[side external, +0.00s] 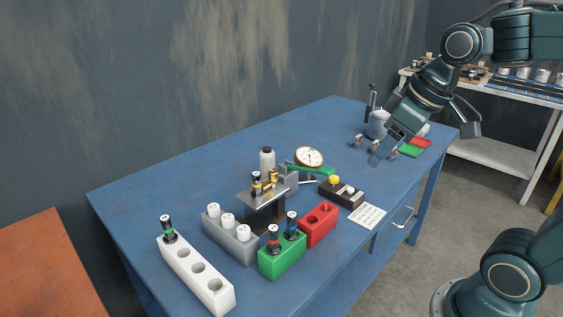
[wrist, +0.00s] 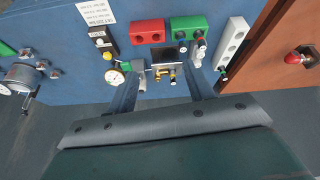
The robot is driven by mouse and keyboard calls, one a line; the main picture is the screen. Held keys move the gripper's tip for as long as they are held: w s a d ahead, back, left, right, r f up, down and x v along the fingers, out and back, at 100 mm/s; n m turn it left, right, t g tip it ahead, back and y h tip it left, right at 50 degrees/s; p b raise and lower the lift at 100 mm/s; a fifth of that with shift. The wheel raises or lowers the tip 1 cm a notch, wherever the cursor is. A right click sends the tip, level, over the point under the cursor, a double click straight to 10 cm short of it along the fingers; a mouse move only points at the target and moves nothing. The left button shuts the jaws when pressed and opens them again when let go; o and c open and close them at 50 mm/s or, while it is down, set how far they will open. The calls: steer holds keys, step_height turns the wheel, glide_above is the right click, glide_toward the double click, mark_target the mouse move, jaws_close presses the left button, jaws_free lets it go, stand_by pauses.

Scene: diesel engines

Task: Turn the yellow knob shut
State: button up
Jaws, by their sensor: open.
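The yellow knob (side external: 334,180) sits on a black block (side external: 342,195) near the middle of the blue table, beside a smaller white knob (side external: 350,188). In the wrist view the yellow knob (wrist: 107,56) shows left of centre, just above the dial gauge. My gripper (side external: 377,157) is over the far right part of the table, well apart from the knob. In the wrist view its two fingers (wrist: 163,76) are spread, with nothing held between them. The knob's exact turn angle is too small to read.
A dial gauge (side external: 309,157) stands just behind the black block. A metal fixture (side external: 263,200) and grey, green (side external: 282,256), red (side external: 318,225) and white (side external: 194,272) holders fill the near left. A white label card (side external: 367,215) lies in front of the block.

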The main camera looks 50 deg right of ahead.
steer(key=w+d+n, duration=0.1)
steer(key=w+d, duration=0.3)
steer(key=w, duration=0.3)
steer(key=n+g+y, duration=0.1)
steer(key=n+y, duration=0.2)
steer(key=n, duration=0.1)
glide_above(334, 177)
steer(key=s+d, duration=0.3)
steer(key=s, duration=0.2)
step_height(334, 177, down, 14)
steer(key=shift+d+r, duration=0.2)
steer(key=shift+h, duration=0.3)
steer(key=x, duration=1.3)
steer(key=shift+w+a+f, duration=0.1)
steer(key=shift+a+f, duration=0.05)
steer(key=shift+f, duration=0.2)
steer(key=c, duration=1)
